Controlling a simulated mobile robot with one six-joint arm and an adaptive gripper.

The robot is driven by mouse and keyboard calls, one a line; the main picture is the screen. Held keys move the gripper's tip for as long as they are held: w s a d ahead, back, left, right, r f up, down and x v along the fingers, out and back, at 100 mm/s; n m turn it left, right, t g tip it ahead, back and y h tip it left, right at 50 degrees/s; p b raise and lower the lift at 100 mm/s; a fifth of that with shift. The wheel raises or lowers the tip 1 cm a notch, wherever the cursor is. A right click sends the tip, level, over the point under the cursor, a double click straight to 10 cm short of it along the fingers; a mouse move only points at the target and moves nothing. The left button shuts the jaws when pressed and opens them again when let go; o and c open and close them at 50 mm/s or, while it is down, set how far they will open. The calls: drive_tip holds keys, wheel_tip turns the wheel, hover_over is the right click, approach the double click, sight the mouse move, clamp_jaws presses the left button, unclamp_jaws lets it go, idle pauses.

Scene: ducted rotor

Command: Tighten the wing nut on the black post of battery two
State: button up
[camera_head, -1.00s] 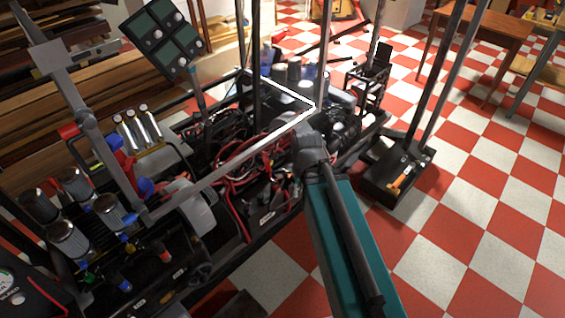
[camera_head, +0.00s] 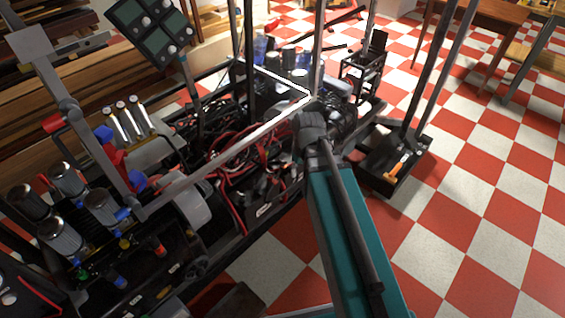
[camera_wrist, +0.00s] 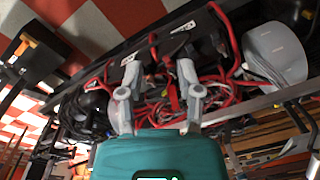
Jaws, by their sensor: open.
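The wing nut and the black post of battery two are too small or hidden to make out in either view. Black battery-like boxes with white labels show low in the machine's frame in the head view (camera_head: 263,209) and at the top of the wrist view (camera_wrist: 181,27); I cannot tell which is battery two. My gripper (camera_wrist: 160,72) is open and empty in the wrist view. Its grey fingers stand apart over red and black cables (camera_wrist: 163,98). In the head view my teal arm reaches up to the machine's right side, and the fingertips are not clear.
A light metal bar (camera_head: 235,148) crosses above the cables. Dark upright posts (camera_head: 317,50) stand behind it. Silver cylinders (camera_head: 100,208) fill the near left of the machine. A black tray with an orange-handled tool (camera_head: 396,169) is at right. Checkered floor (camera_head: 480,200) is open farther right.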

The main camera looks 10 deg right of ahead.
drive_tip(key=w+d+f+n+t+y+b, duration=0.15)
drive_tip(key=w+f+n+b, duration=0.4)
drive_tip(key=w, duration=0.65)
drive_tip(key=n+y+b, duration=0.2)
drive_tip(key=n+b, duration=0.2)
hover_over(283, 162)
drive_tip(key=s+d, duration=0.3)
drive_tip(key=d, duration=0.2)
wheel_tip(283, 162, down, 4)
drive_tip(key=r, duration=0.1)
drive_tip(key=shift+f+t, duration=0.2)
drive_tip(key=shift+t, duration=0.25)
drive_tip(key=shift+f, duration=0.2)
drive_tip(key=b+x, duration=1.2)
drive_tip(key=x, duration=0.1)
drive_tip(key=shift+f+b, duration=0.25)
drive_tip(key=shift+b, duration=0.1)
